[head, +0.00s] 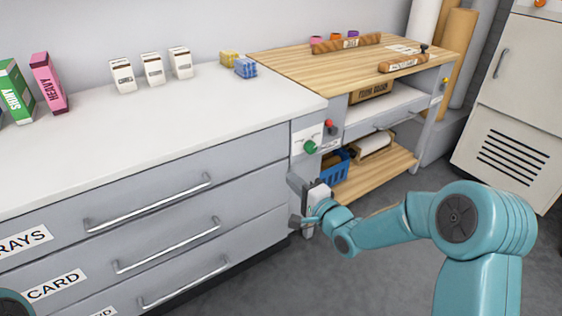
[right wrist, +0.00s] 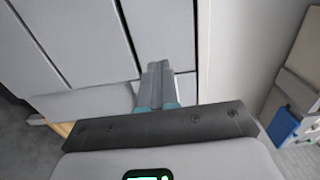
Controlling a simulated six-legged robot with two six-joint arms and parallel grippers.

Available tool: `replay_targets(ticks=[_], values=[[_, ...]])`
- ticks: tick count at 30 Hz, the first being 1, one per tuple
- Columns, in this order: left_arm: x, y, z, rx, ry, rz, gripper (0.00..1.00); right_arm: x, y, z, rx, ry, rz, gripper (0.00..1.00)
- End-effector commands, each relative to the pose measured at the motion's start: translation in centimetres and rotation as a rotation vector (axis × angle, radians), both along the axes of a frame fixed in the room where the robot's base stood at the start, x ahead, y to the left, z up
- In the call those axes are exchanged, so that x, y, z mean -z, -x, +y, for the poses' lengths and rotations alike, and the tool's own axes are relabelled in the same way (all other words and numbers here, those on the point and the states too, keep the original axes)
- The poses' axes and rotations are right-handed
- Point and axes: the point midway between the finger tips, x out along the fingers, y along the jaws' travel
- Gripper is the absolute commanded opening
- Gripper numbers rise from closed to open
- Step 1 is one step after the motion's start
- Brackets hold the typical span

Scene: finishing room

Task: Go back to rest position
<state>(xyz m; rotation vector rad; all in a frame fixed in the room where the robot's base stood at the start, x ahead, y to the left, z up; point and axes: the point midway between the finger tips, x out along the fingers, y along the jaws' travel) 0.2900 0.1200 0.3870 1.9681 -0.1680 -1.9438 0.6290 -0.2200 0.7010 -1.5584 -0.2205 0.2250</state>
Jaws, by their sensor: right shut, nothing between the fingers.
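My right arm comes in from the right in the head view. Its gripper (head: 300,206) is low in front of the right end of the grey drawer cabinet (head: 240,155), below the green button. In the right wrist view the two fingers of the right gripper (right wrist: 158,70) lie together with nothing between them, in front of grey panels. I cannot tell whether the fingertips touch the cabinet. Only a small teal piece of my left arm shows at the bottom left of the head view; the left gripper is out of sight.
Several cartons stand on the white counter (head: 150,110), with yellow and blue blocks (head: 245,68) at its right. A wooden-topped bench (head: 330,65) adjoins, with a blue basket (head: 335,167) below. A green button (head: 310,147) is on the end panel. Grey floor (head: 370,285) is open in front.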

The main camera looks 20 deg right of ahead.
Motion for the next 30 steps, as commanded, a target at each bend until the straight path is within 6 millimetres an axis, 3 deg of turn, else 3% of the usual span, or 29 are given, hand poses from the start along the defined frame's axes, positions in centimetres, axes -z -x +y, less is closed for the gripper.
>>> replay_targets(ticks=[3, 5, 8, 10, 14, 15, 19, 24, 27, 30], values=[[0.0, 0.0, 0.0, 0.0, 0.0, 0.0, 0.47, 0.3, 0.2, 0.1, -0.004, -0.001, 0.003, 0.0], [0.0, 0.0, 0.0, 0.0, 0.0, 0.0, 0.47, 1.5, 0.3, 0.8, -0.015, -0.006, 0.026, 0.0], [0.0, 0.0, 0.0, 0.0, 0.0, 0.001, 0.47, 5.9, 1.5, 2.8, -0.043, -0.034, 0.126, 0.0], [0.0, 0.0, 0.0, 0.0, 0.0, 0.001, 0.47, 10.5, 3.5, 4.3, -0.049, -0.044, 0.253, 0.0], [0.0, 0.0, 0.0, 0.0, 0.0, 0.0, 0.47, 19.5, 9.3, 6.8, -0.093, 0.096, 0.516, 0.0], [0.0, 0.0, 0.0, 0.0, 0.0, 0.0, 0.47, 21.9, 11.6, 7.5, -0.125, 0.163, 0.593, 0.0], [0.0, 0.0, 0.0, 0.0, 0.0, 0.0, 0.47, 27.9, 19.9, 9.1, -0.291, 0.395, 0.813, 0.0], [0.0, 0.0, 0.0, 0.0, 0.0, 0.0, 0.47, 31.1, 29.1, 9.9, -0.591, 0.658, 0.965, 0.0], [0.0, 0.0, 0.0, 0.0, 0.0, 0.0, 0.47, 31.4, 32.2, 9.9, -0.757, 0.774, 0.972, 0.0], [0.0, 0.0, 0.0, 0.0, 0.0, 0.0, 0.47, 31.4, 33.9, 10.0, -0.909, 0.879, 0.928, 0.0]])
